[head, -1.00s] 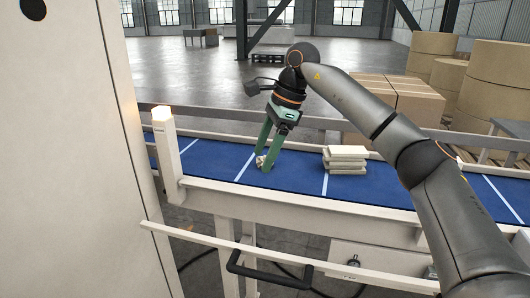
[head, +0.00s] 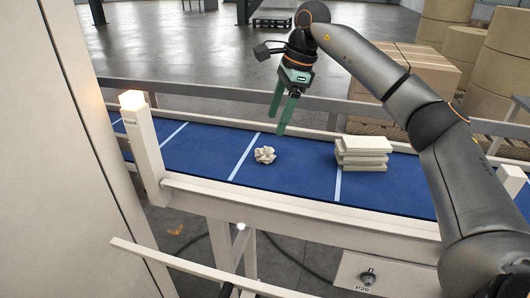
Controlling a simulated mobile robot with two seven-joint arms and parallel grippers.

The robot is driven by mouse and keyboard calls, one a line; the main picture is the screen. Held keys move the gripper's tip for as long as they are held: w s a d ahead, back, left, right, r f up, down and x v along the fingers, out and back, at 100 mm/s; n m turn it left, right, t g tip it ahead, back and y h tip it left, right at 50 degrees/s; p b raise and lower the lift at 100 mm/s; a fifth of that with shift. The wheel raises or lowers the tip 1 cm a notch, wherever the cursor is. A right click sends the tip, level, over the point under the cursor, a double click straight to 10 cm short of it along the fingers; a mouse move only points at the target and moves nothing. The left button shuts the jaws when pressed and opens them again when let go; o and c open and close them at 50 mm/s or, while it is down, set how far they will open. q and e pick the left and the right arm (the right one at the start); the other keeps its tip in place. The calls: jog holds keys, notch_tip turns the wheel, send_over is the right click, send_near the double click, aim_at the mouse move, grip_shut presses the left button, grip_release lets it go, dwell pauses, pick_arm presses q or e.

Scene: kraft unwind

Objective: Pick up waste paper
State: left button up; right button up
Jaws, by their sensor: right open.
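A crumpled piece of off-white waste paper (head: 265,155) lies on the blue conveyor belt (head: 205,150), just right of a white cross line. My right gripper (head: 279,125) hangs above the belt, a little behind and to the right of the paper in the picture. Its green fingers point down, are apart and hold nothing. It does not touch the paper. My left gripper is not in view.
A stack of several pale flat pieces (head: 363,153) stands on the belt to the right. A pale post (head: 144,140) with a lit top rises at the belt's near left. A cream rail (head: 290,212) runs along the front. Cartons (head: 415,75) and large brown rolls (head: 495,80) stand behind.

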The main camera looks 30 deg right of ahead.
aim_at(267, 148)
jog(key=x, duration=0.9)
jog(key=shift+s+a+f, duration=0.1)
jog(key=shift+f, duration=0.1)
jog(key=c, duration=1.1)
